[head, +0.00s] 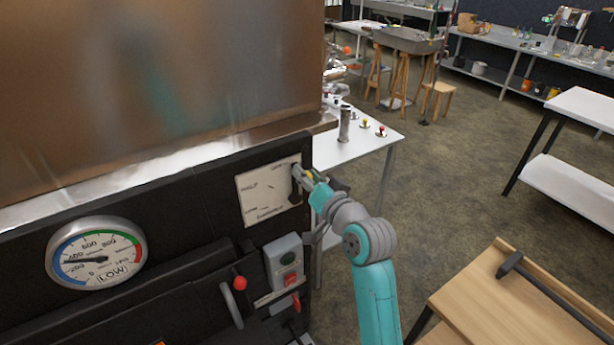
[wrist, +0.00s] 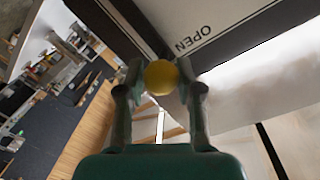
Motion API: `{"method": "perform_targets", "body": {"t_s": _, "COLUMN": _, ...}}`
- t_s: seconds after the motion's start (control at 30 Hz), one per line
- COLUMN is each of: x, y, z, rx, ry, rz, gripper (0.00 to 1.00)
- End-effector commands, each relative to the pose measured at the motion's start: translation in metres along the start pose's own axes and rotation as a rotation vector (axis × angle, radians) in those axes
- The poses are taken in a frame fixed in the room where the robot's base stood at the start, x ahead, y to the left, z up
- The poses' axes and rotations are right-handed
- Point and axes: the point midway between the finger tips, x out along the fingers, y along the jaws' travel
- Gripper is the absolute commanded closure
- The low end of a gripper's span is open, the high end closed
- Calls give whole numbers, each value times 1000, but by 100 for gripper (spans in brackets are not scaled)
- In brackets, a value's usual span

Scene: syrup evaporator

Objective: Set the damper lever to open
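The white damper plate (head: 262,196) is on the black front of the evaporator in the head view, with a dial scale marked on it. A dark lever part (head: 296,186) shows at its right edge, partly hidden by my gripper (head: 309,176). In the wrist view the lever's yellow ball knob (wrist: 160,77) sits between the fingertips of my gripper (wrist: 161,80). Both fingertips appear to touch the knob. The word OPEN on the plate (wrist: 215,22) is close beside the knob.
A round gauge (head: 96,254) is at the left of the black front. A grey switch box (head: 284,262) and a red-knobbed handle (head: 236,290) are below the plate. A white table (head: 350,146) stands behind my arm; a wooden bench (head: 505,310) is at lower right.

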Motion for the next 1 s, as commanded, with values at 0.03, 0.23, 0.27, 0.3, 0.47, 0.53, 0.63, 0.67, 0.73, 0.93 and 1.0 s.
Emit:
{"method": "perform_targets", "body": {"t_s": 0.03, "x": 0, "y": 1, "z": -1, "rx": 0, "ry": 1, "rz": 1, "gripper": 48}}
{"method": "perform_targets", "body": {"t_s": 0.23, "x": 0, "y": 0, "z": 0, "rx": -1, "ry": 0, "rz": 0, "gripper": 42}}
{"method": "perform_targets", "body": {"t_s": 0.27, "x": 0, "y": 0, "z": 0, "rx": -1, "ry": 0, "rz": 0, "gripper": 42}}
{"method": "perform_targets", "body": {"t_s": 0.3, "x": 0, "y": 0, "z": 0, "rx": -1, "ry": 0, "rz": 0, "gripper": 42}}
{"method": "perform_targets", "body": {"t_s": 0.47, "x": -6, "y": 0, "z": 0, "rx": -1, "ry": 0, "rz": 0, "gripper": 42}}
{"method": "perform_targets", "body": {"t_s": 0.53, "x": -13, "y": 0, "z": 0, "rx": -1, "ry": 0, "rz": 1, "gripper": 42}}
{"method": "perform_targets", "body": {"t_s": 0.63, "x": -30, "y": 1, "z": 0, "rx": -1, "ry": 1, "rz": 1, "gripper": 42}}
{"method": "perform_targets", "body": {"t_s": 0.67, "x": -36, "y": 1, "z": 0, "rx": -1, "ry": 1, "rz": 1, "gripper": 42}}
{"method": "perform_targets", "body": {"t_s": 0.73, "x": -50, "y": 1, "z": 0, "rx": 0, "ry": 1, "rz": 2, "gripper": 42}}
{"method": "perform_targets", "body": {"t_s": 0.93, "x": -89, "y": 2, "z": -1, "rx": 0, "ry": 2, "rz": 2, "gripper": 42}}
{"method": "perform_targets", "body": {"t_s": 1.0, "x": -99, "y": 1, "z": -1, "rx": 0, "ry": 1, "rz": 2, "gripper": 42}}
